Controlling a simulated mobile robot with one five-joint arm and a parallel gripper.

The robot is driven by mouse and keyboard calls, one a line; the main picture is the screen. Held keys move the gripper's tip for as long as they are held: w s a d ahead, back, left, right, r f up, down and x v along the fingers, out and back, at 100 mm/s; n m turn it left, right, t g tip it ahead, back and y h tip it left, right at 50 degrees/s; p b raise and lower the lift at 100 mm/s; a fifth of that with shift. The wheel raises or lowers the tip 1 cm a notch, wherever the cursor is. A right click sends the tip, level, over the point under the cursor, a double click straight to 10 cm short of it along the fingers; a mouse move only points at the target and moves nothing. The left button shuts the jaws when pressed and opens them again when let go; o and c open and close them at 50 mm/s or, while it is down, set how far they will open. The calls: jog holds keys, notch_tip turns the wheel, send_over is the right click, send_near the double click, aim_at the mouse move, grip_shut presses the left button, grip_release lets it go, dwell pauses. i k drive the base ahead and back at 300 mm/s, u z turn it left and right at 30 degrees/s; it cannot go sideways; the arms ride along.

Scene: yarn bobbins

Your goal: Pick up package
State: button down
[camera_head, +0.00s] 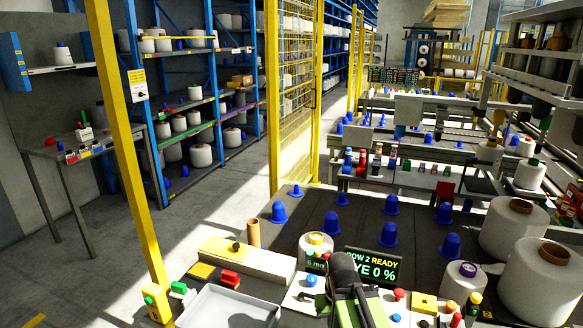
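I cannot tell for certain which thing is the package. A small white bobbin with a yellowish band (315,250) stands upright on the near bench, just left of my arm. Large white yarn bobbins with brown cores (543,283) stand at the right of the bench. My gripper (348,285), dark with green parts, is at the bottom centre, seen from behind. Its fingertips are hidden, so whether it is open or shut does not show. No held thing is visible.
A display (374,265) stands just behind my arm. Blue cones (388,235) are spread over the dark bench top. A grey tray (230,308) lies at the front left. Yellow posts (128,150) and a mesh fence (296,95) border the bench. Open floor (90,240) lies left.

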aim_at(462, 278)
jog(key=z, duration=5.05)
jog(key=i, duration=0.15)
jog(key=u, duration=2.05)
jog(key=i, duration=2.5)
jog(key=u, duration=0.3)
